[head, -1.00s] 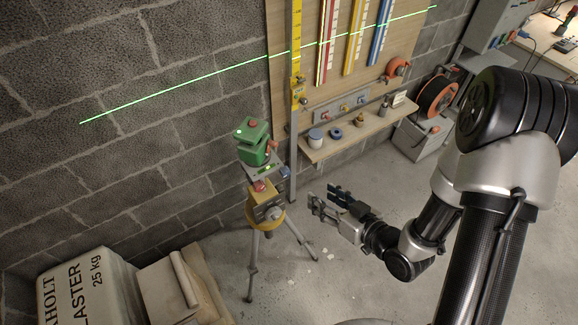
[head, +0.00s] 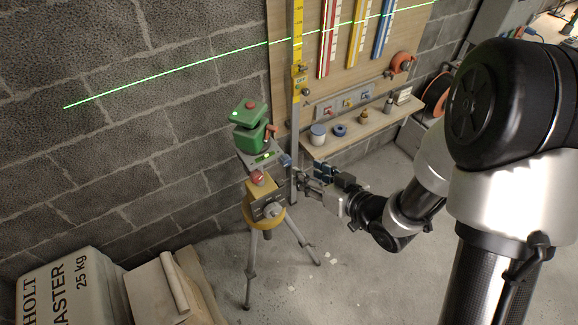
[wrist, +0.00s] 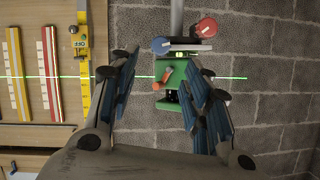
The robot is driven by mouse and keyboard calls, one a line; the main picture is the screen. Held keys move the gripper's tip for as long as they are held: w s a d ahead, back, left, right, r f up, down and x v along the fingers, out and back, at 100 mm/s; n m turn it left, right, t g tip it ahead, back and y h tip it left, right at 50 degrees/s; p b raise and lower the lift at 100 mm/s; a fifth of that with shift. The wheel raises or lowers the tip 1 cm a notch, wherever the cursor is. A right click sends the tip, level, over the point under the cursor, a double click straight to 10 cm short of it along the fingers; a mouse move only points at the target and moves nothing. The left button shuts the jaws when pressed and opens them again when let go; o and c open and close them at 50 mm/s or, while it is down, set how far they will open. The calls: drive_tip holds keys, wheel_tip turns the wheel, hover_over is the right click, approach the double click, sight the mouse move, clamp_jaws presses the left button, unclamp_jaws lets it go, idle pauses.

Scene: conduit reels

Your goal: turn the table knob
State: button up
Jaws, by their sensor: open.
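A green laser level (head: 250,130) sits on a small grey table plate (head: 262,159) on a yellow-headed tripod (head: 260,190). The plate has a blue knob (head: 286,160) on its right and a red knob (head: 257,178) at its front. In the wrist view, the blue knob (wrist: 160,46) shows just beyond my fingertips, between their lines, with the red knob (wrist: 206,28) to its upper right. My gripper (head: 309,175) is open and empty, close to the right of the blue knob and slightly below it in the head view. No contact is visible.
A measuring staff (head: 297,120) stands close behind my gripper. A shelf (head: 370,132) with jars and small parts is on the board to the right. Plaster bags (head: 60,290) lie at lower left. Tripod legs spread over open floor.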

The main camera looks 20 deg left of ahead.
sight(288, 162)
drive_tip(key=b+x, duration=0.1)
drive_tip(key=x, duration=0.9)
drive_tip(key=shift+b, duration=0.3)
clamp_jaws()
